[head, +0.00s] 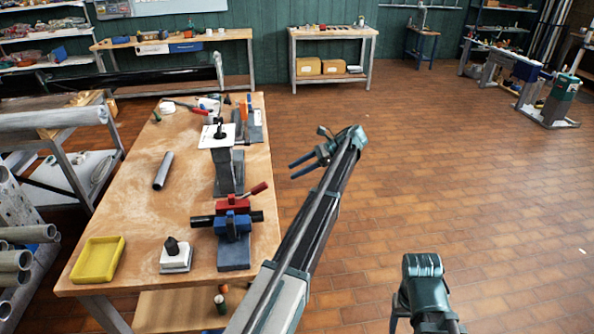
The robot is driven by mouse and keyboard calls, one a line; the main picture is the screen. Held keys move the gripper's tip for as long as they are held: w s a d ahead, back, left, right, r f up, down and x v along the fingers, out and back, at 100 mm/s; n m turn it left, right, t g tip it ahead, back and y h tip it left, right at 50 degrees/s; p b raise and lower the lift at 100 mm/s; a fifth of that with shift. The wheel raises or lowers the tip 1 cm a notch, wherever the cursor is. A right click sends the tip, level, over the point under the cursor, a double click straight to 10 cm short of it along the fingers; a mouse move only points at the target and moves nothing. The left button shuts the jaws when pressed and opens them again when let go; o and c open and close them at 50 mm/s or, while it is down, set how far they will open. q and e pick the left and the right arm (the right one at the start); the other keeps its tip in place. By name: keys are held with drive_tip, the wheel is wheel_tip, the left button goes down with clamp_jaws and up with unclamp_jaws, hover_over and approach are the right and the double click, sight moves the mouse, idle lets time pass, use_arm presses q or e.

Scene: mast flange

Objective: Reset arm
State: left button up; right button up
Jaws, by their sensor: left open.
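My left arm reaches up from the bottom middle of the head view, along the right side of the wooden workbench (190,140).
On the bench are a blue-and-red clamp (234,230), a grey stand with a white plate (217,136), a dark tube (163,171), a yellow tray (97,261) and a small white block (176,259). Brick-tiled floor (470,170) lies open to the right.

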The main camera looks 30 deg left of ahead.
idle(0.3)
use_arm(q)
drive_tip(key=s+d+f+n+t+h, duration=0.2)
drive_tip(key=s+d+f+h, duration=0.1)
drive_tip(key=s+d, duration=0.8)
drive_tip(key=s+d+f+n+t+h, duration=0.2)
drive_tip(key=s+d+f+n+h, duration=0.1)
drive_tip(key=s+d, duration=0.7)
drive_tip(key=s+d+f+n+t+h, duration=0.2)
drive_tip(key=s+d+f, duration=0.3)
drive_tip(key=s+d, duration=0.6)
drive_tip(key=shift+s+d+h, duration=0.3)
drive_tip(key=shift+s+h, duration=0.2)
drive_tip(key=shift+s, duration=0.25)
